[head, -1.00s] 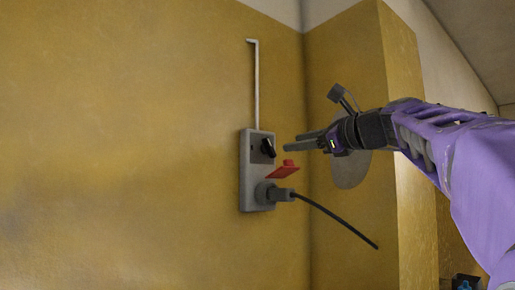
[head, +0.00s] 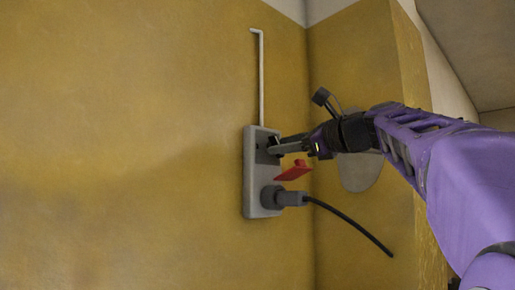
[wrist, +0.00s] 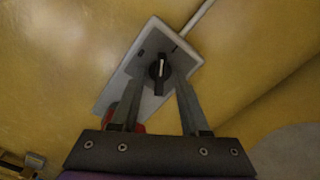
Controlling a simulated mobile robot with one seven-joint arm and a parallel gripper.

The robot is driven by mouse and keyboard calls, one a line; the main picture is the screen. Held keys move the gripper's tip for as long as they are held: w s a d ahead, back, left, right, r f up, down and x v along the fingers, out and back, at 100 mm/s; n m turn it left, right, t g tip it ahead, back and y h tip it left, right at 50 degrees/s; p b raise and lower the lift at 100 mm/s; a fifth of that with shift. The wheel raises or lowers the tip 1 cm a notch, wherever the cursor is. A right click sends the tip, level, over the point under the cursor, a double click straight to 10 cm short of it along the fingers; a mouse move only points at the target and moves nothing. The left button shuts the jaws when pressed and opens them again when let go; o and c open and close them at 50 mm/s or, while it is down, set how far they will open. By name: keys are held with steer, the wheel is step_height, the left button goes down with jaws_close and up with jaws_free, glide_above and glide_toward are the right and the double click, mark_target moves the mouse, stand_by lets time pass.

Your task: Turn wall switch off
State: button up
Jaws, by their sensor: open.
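The wall switch is a grey box (head: 250,180) on the yellow wall, with a black rotary knob (wrist: 159,70) on its upper part. In the wrist view the knob carries a pale line along its length and lies between my two fingers, near their tips. My gripper (head: 279,147) is open, with its fingertips at the knob in the head view. The fingers hide most of the knob there. I cannot tell whether either finger touches it.
A red flap (head: 293,171) juts out just below the fingers. A black plug (head: 285,197) with a dark cable sits in the lower part of the box. A pale conduit (head: 261,80) runs up the wall. A yellow wall corner stands to the right.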

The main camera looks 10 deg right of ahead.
jaws_close()
stand_by(0.3)
steer(key=shift+n, duration=0.3)
steer(key=n+b, duration=0.1)
steer(key=n, duration=0.4)
steer(key=shift+f+b, duration=0.1)
steer(key=shift+b, duration=0.2)
steer(key=n+b, duration=0.1)
steer(key=n, duration=0.4)
steer(key=shift+n, duration=0.4)
